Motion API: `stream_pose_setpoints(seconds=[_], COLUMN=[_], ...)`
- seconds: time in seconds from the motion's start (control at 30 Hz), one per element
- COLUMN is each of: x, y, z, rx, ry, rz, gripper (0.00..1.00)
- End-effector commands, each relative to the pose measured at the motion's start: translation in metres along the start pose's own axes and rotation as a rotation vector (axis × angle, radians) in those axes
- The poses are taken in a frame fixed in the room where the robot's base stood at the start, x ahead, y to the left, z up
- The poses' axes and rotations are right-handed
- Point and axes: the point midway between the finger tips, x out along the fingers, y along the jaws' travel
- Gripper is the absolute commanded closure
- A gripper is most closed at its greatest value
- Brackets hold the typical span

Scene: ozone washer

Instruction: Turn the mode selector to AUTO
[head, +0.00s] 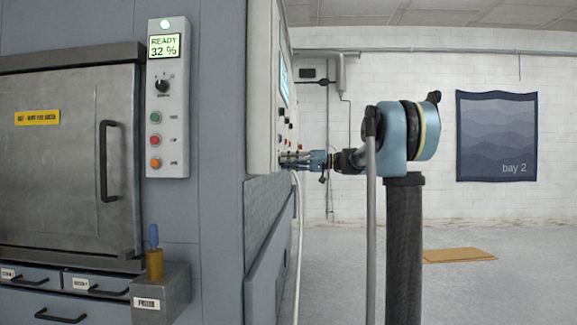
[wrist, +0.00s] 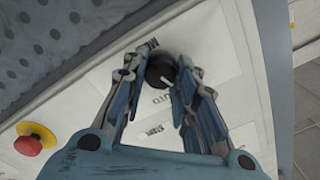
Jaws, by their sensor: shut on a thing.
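The mode selector is a round black knob (wrist: 160,69) on a white panel face in the wrist view. A small pale pointer mark shows on its lower right.
A red emergency button on a yellow base (wrist: 35,138) sits left of my gripper in the wrist view. Another panel (head: 167,100) with a display, a knob and buttons faces the head camera. A blue-handled tool stands in a brass holder (head: 154,265). Floor to the right is mostly clear.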

Motion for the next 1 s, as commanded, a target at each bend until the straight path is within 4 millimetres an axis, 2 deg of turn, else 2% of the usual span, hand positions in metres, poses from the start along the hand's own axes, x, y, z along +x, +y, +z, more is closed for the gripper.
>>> stream_pose_setpoints(seconds=[0.27, 1.0], x=[-0.0012, -0.0020], y=[0.0023, 0.0039], z=[-0.0002, -0.0001], rx=[0.088, 0.614], ry=[0.003, 0.015], rz=[0.004, -0.003], gripper=[0.97, 0.97])
